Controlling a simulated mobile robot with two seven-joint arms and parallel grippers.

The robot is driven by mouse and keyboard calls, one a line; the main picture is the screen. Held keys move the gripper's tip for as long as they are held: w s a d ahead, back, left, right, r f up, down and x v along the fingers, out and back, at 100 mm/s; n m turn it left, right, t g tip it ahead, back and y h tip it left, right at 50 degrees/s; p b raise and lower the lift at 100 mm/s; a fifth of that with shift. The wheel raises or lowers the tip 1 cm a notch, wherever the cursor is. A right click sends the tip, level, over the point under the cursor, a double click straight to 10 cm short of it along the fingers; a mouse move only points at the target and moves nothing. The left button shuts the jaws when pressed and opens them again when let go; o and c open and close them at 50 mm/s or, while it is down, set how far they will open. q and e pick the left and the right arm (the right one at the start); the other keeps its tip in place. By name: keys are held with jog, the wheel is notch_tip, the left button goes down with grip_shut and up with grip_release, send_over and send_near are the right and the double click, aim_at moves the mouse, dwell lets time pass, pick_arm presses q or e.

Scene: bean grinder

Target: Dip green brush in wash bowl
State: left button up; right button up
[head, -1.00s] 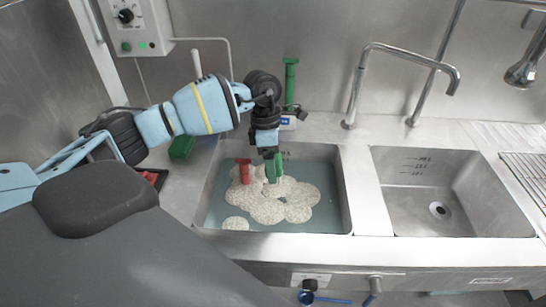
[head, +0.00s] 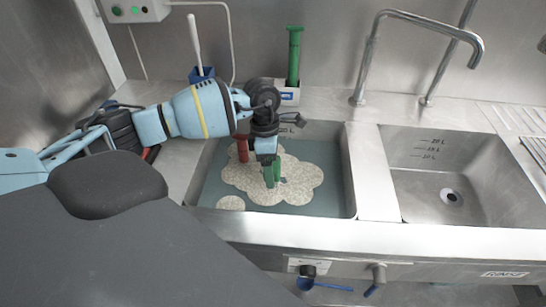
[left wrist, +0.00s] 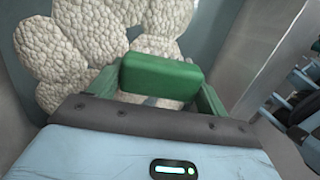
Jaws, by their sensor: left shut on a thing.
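The wash bowl is the left steel sink (head: 349,190), filled with blue-grey water and topped by pale lumpy foam (head: 300,178). My left gripper (head: 271,176) points down over the foam, shut on a green piece, which I take to be the green brush (left wrist: 160,77). In the left wrist view its green block lies between the fingers, with foam close beyond. Its lower end is hidden, so I cannot tell whether it touches the water. A red upright thing (head: 242,150) stands in the sink just left of the gripper. My right gripper is out of view.
An empty sink (head: 450,195) with a drain is to the right. Behind are a tall green-handled thing (head: 294,55) in a white-and-blue holder (head: 288,93), a white-handled thing (head: 194,45) in a blue holder (head: 201,74), and a tall tap (head: 374,60).

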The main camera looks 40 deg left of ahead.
pick_arm(q)
jog(key=x, duration=0.1)
jog(key=b+x, duration=0.1)
jog(key=x, duration=0.1)
jog(key=a+b+x, duration=0.1)
jog(key=shift+w+d+f, duration=0.1)
jog(key=shift+w+f, duration=0.1)
jog(key=shift+f, duration=0.65)
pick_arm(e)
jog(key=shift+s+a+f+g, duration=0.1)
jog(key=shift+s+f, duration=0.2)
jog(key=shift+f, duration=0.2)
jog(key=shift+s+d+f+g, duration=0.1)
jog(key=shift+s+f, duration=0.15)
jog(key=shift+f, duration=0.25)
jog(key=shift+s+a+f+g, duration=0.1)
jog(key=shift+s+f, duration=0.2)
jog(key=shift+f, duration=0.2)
pick_arm(q)
jog(key=shift+r, duration=0.1)
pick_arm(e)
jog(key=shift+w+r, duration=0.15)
